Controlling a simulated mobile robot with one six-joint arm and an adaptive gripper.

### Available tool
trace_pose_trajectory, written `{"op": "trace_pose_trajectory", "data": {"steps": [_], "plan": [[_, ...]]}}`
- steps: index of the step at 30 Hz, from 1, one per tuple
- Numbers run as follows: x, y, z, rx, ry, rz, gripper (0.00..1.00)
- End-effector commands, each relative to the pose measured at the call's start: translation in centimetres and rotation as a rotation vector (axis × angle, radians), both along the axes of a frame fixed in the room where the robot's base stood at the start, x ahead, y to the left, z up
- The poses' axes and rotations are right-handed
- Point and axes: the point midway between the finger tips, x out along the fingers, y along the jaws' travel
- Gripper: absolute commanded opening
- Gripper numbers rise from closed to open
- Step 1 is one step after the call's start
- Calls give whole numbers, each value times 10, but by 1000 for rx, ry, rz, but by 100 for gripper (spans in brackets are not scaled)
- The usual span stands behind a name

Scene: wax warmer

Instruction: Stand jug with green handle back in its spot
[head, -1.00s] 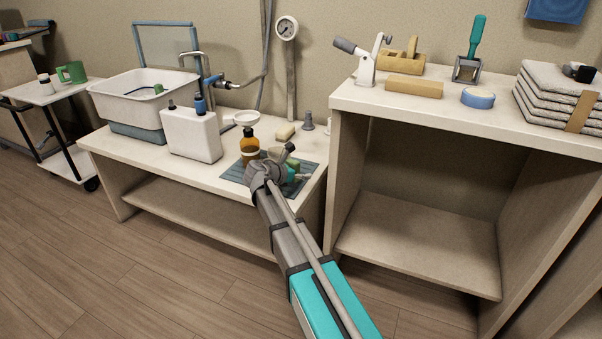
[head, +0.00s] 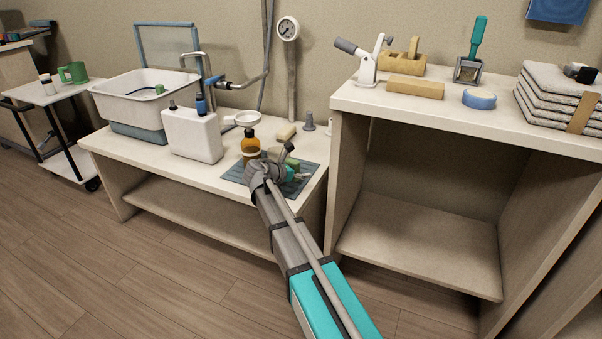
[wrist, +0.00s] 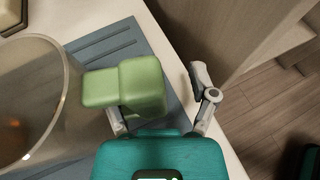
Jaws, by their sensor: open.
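The jug (wrist: 45,100) is a see-through, brownish vessel at the left of the wrist view, cut off by the picture edge. Its blocky green handle (wrist: 128,84) points toward my gripper (wrist: 160,97). My gripper is open. One finger is partly hidden behind the handle and the other stands apart on its right, with a gap to the handle. In the head view my gripper (head: 287,163) is over the blue-grey ribbed mat (head: 233,176), and a bit of the green handle (head: 291,162) shows there. The jug's body is mostly hidden by my arm in that view.
An amber bottle (head: 250,141) stands close to my gripper's left. A white canister (head: 192,134), white basin (head: 143,93), yellowish block (head: 286,132) and grey cone-shaped piece (head: 309,122) share the low bench. A taller shelf unit (head: 420,115) stands close on the right.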

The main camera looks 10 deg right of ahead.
Motion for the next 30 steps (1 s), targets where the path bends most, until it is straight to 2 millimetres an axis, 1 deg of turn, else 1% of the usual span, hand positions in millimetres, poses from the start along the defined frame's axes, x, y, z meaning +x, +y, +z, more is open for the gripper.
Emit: {"op": "trace_pose_trajectory", "data": {"steps": [15,30], "plan": [[-6,-4,0,0,0,0,76],[-6,-4,0,0,0,0,76]]}}
